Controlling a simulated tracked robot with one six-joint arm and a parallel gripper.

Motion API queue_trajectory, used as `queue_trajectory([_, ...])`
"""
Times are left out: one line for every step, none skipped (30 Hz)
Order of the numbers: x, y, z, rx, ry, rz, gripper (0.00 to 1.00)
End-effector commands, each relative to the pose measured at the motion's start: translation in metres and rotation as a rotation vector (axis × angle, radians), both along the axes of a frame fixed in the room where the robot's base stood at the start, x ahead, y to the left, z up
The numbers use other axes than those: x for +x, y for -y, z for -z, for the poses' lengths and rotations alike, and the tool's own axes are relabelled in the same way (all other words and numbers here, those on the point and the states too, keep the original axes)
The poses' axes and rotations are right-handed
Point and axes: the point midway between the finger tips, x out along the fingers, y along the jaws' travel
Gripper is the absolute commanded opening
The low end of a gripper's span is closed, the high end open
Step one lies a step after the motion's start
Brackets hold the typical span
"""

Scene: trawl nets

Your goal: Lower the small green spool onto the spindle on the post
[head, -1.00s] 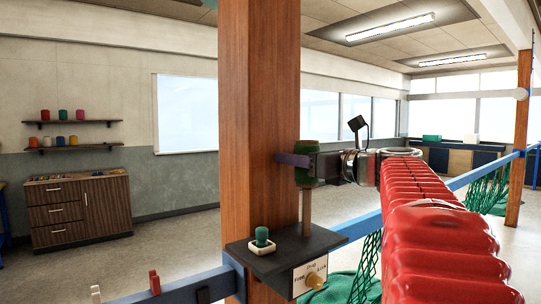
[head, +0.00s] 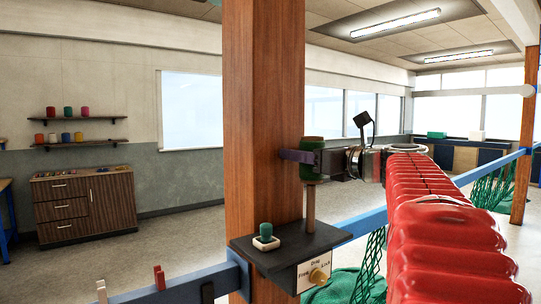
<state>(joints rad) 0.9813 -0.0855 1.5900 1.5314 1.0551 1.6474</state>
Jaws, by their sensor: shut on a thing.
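The small green spool (head: 312,145) is upright in my gripper (head: 303,157), with a purple finger across its near side. The far finger is mostly hidden. The spindle (head: 310,206) is a pale wooden rod standing on the dark shelf (head: 285,246) fixed to the wooden post (head: 262,110). The spool's lower end is in line with the spindle's top, at or just above it. Whether the rod has entered the spool I cannot tell. My red-sleeved arm reaches in from the right.
A green knob on a white base (head: 266,240) stands on the shelf's left part. A dial (head: 318,275) marked Free, Drag and Lock is on its front. A blue rail (head: 195,288) with pegs runs past the post. Green netting (head: 372,262) hangs at the right.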

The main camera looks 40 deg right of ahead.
Motion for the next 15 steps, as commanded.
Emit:
queue_trajectory([-0.0001, 0.0000, -0.0003, 0.000, 0.001, 0.000, 0.20])
queue_trajectory([-0.0001, -0.0001, -0.0004, 0.000, 0.001, 0.000, 0.20])
queue_trajectory([-0.0001, 0.0000, -0.0003, 0.000, 0.001, 0.000, 0.20])
queue_trajectory([-0.0002, 0.0000, -0.0003, 0.000, 0.001, 0.000, 0.20])
queue_trajectory([-0.0002, 0.0000, -0.0003, 0.000, 0.001, 0.000, 0.20])
queue_trajectory([-0.0002, 0.0000, -0.0003, 0.000, 0.001, 0.000, 0.20])
queue_trajectory([-0.0002, 0.0000, -0.0003, 0.000, 0.000, 0.000, 0.20])
queue_trajectory([-0.0002, 0.0000, -0.0003, 0.000, 0.000, 0.000, 0.20])
queue_trajectory([-0.0002, 0.0001, 0.0000, 0.000, 0.000, 0.000, 0.20])
queue_trajectory([-0.0002, 0.0001, 0.0004, 0.000, 0.000, 0.000, 0.20])
queue_trajectory([-0.0002, 0.0001, 0.0008, 0.000, 0.000, 0.000, 0.20])
queue_trajectory([-0.0002, 0.0001, 0.0016, 0.000, 0.000, 0.000, 0.20])
queue_trajectory([-0.0002, 0.0001, 0.0022, 0.000, 0.000, 0.000, 0.20])
queue_trajectory([-0.0002, 0.0001, 0.0029, 0.000, 0.000, 0.000, 0.20])
queue_trajectory([-0.0002, 0.0001, 0.0039, 0.000, 0.000, 0.000, 0.20])
